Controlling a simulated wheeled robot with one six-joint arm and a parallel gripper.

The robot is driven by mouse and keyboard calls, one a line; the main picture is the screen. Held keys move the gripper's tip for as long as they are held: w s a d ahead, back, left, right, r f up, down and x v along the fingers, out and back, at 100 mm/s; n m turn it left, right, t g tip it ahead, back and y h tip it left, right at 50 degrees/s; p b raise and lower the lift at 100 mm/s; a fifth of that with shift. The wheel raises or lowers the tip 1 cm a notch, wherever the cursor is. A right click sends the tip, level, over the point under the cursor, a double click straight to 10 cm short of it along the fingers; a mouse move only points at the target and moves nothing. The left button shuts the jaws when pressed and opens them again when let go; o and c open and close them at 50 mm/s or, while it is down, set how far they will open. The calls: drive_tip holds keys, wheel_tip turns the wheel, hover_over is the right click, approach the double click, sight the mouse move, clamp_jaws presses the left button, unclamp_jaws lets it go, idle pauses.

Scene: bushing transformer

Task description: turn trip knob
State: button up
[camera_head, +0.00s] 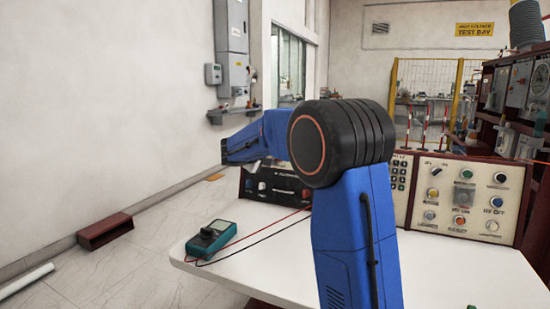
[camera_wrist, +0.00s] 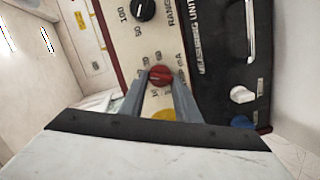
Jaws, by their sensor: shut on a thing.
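In the wrist view a red knob (camera_wrist: 161,75) sits on a cream panel (camera_wrist: 125,38) with dial marks around it. My gripper (camera_wrist: 162,76) has one finger on each side of the red knob and is shut on it. The lettering around the knob is too small to read fully. In the head view my blue arm covers much of the bench equipment, and the gripper's fingers and the red knob cannot be made out there.
A black knob (camera_wrist: 143,9) marked for range is beside the red one. A black measuring unit (camera_wrist: 225,60) adjoins the panel. In the head view a teal multimeter (camera_head: 211,236) with leads lies on the white table (camera_head: 450,268). A button panel (camera_head: 468,197) stands at right.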

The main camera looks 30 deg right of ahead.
drive_tip(key=shift+s+f+n+t+h, duration=0.1)
drive_tip(key=shift+f+n+t+h, duration=0.2)
drive_tip(key=shift+n, duration=2.45)
drive_tip(key=shift+f+n+t+h, duration=0.1)
drive_tip(key=shift+n+t, duration=0.35)
drive_tip(key=shift+n, duration=2.25)
drive_tip(key=shift+s+f+n+t+h, duration=0.1)
drive_tip(key=shift+f+n+t+h, duration=0.2)
drive_tip(key=shift+n, duration=2.45)
drive_tip(key=shift+r+n, duration=0.15)
drive_tip(key=shift+n, duration=0.15)
drive_tip(key=o, duration=1)
drive_tip(key=shift+o, duration=0.2)
drive_tip(key=v, duration=1.7)
drive_tip(key=shift+s, duration=0.25)
